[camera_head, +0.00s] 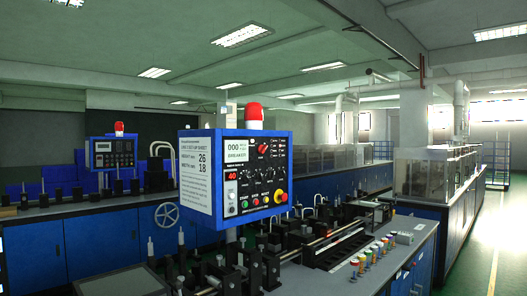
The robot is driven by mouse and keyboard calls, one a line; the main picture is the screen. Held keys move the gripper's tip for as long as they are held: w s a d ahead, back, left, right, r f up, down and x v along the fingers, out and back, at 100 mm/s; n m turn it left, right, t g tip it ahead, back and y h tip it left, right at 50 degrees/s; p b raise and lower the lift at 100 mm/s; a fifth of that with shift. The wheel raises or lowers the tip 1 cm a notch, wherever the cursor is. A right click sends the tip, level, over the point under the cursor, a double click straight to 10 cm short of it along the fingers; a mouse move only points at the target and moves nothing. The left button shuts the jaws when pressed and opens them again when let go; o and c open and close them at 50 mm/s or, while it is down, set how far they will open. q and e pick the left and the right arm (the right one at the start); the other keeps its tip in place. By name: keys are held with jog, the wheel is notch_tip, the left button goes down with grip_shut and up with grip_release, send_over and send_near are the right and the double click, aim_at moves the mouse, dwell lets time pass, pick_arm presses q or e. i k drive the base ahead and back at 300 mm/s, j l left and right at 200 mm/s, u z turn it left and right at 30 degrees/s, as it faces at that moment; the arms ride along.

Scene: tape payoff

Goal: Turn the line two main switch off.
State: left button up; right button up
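A blue control box (237,178) stands on a post near the middle of the view, with a red beacon (254,115) on top. On its dark front face are a red switch (263,148) at the upper right, a pale display (236,150), a red-digit readout (231,176), black knobs and a red button on yellow (280,197). The red switch's exact setting is too small to tell. A white sheet (196,175) covers its left side; its line label is too small to read surely. Neither of my grippers is in view.
A second blue box (112,153) with a red beacon stands farther left. Below the near box is machinery on a grey bench (400,262) with several coloured buttons (371,255). A handwheel (166,215) is at left. Green floor (505,235) is clear at right.

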aim_at(261, 149)
jog(key=i+l+z, duration=0.75)
jog(key=i+l, duration=0.25)
jog(key=i, duration=0.1)
